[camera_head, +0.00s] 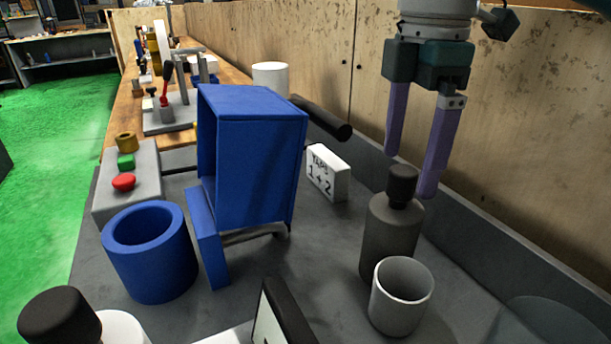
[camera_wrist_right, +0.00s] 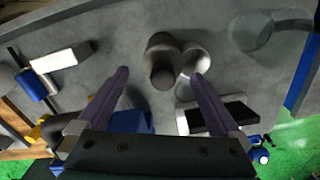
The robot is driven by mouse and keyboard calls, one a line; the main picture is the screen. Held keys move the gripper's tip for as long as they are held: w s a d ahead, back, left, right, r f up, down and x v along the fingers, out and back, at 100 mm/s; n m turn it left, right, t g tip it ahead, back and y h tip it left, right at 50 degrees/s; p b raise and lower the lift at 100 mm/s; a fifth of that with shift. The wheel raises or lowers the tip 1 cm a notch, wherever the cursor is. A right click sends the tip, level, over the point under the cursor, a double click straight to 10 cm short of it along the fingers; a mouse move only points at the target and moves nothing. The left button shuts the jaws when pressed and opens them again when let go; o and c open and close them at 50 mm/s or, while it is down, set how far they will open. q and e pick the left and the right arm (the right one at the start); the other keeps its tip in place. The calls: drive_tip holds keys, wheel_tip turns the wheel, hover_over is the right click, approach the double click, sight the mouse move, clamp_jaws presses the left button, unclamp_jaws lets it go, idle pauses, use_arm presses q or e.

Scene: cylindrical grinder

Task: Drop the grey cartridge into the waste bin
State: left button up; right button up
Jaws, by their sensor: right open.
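The grey cartridge (camera_head: 389,238) is a dark grey cylinder with a narrower black top. It stands upright on the grey bench at the right, behind a light grey cup. My right gripper (camera_head: 411,172) points down with two purple fingers, open and empty, around and above the cartridge's top. In the right wrist view the cartridge (camera_wrist_right: 162,62) shows between and beyond the fingertips (camera_wrist_right: 160,76). I cannot tell whether a finger touches it. An open blue cylinder (camera_head: 120,262), perhaps the waste bin, stands at the left front. My left gripper is not in view.
A light grey cup (camera_head: 384,312) stands close in front of the cartridge. A blue open box (camera_head: 262,165) stands mid-bench, with a white "1+2" block (camera_head: 328,173) beside it. A button panel (camera_head: 130,200) is left. A wooden wall (camera_head: 560,120) runs along the right.

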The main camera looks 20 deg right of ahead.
sight(395, 216)
drive_tip(key=f, duration=0.9)
drive_tip(key=shift+s+a, duration=0.2)
drive_tip(key=shift+a, duration=0.1)
drive_tip(key=shift+r, duration=0.1)
clamp_jaws()
